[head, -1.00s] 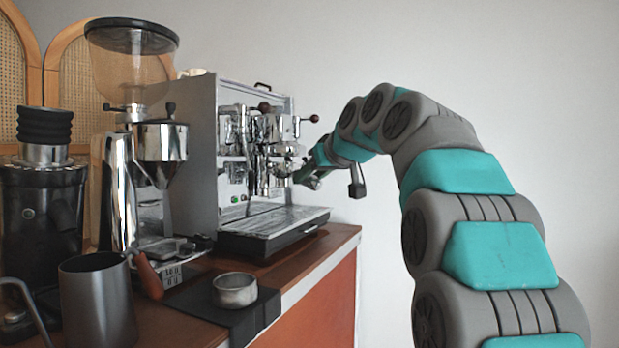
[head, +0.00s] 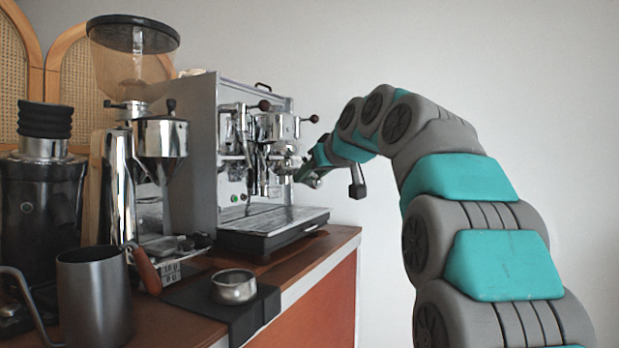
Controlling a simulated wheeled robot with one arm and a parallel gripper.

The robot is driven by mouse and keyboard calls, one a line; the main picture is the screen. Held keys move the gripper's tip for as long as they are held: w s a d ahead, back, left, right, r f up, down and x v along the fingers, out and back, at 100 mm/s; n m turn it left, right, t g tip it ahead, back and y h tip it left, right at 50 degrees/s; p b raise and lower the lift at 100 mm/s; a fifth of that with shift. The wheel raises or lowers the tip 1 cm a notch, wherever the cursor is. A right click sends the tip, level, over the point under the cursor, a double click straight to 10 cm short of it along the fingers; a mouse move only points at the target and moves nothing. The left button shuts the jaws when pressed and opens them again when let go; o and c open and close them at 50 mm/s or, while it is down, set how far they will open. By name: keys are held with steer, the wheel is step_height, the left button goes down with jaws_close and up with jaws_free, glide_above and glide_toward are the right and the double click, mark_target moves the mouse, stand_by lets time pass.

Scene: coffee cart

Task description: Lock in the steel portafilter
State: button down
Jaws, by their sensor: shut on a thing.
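The espresso machine (head: 195,150) stands on the cart with its chrome group head (head: 280,128) facing right. My gripper (head: 303,173) is just right of the front of the group and a little below it. It is shut on the steel portafilter (head: 286,172), of which only a small bright part shows among the chrome fittings.
The drip tray (head: 272,222) lies below the group. A steel cup (head: 233,288) sits on a black mat (head: 255,312) in front.

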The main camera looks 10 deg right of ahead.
steer(key=shift+r+p, duration=0.9)
steer(key=shift+r, duration=0.45)
stand_by(1.0)
stand_by(0.4)
steer(key=shift+w+d+n+y, duration=0.25)
steer(key=shift+d+n+y, duration=0.35)
steer(key=shift+d, duration=0.1)
steer(key=shift+w+g, duration=0.1)
steer(key=shift+g, duration=0.2)
steer(key=shift+w+d+f+n+g+y+p, duration=0.15)
steer(key=shift+w+d+n+g+y+p, duration=0.2)
steer(key=shift+d+n+y+p, duration=0.3)
